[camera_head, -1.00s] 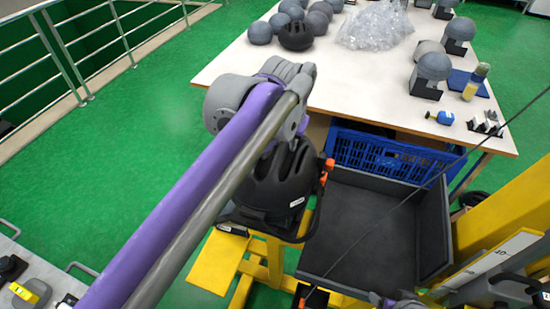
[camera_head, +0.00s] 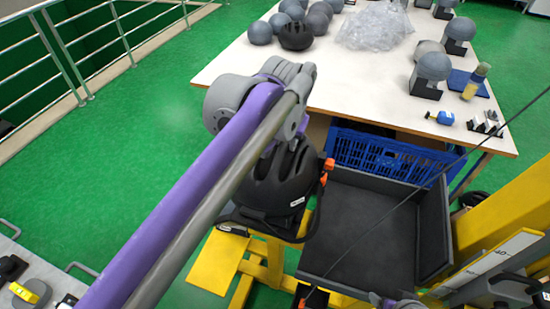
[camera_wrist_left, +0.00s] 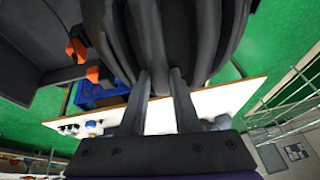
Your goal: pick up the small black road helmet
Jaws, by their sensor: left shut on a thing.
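A black vented helmet (camera_head: 272,188) hangs under my left forearm in the head view, above a yellow frame. In the left wrist view the helmet's ribbed dark shell (camera_wrist_left: 185,35) fills the upper middle. My left gripper (camera_wrist_left: 158,80) has its two dark fingers against the helmet's lower edge, shut on it. In the head view my arm hides these fingers. A second black helmet (camera_head: 296,36) sits on the far table among grey balls. I cannot tell from size which is the smaller one.
A dark open tray (camera_head: 368,225) lies right of the held helmet, with a blue crate (camera_head: 385,158) behind it. The white table (camera_head: 350,85) carries grey balls, clear plastic wrap and small tools. A yellow column (camera_head: 505,215) stands right. Green floor lies open at left.

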